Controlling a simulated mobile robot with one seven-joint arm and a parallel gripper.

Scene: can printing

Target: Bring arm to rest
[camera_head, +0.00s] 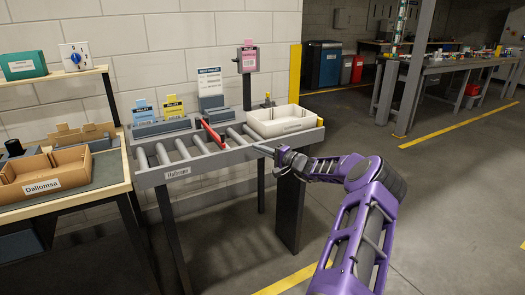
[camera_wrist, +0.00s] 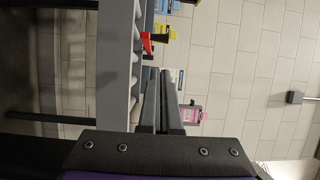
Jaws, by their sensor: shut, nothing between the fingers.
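My purple arm (camera_head: 368,210) reaches from the lower right of the head view toward the roller conveyor. My gripper (camera_head: 278,153) is at its end, beside the conveyor's front right edge, and looks empty. In the wrist view its two dark fingers (camera_wrist: 162,100) lie close together with nothing seen between them. The view there is turned on its side, with the conveyor's grey rail (camera_wrist: 115,65) left of the fingers.
The roller conveyor (camera_head: 178,173), labelled Hallicate, bears a white tray (camera_head: 283,121) and a red bar (camera_head: 213,134). A bench with a Dallomsa cardboard box (camera_head: 42,178) stands at left. Open floor (camera_head: 440,200) lies right of my arm.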

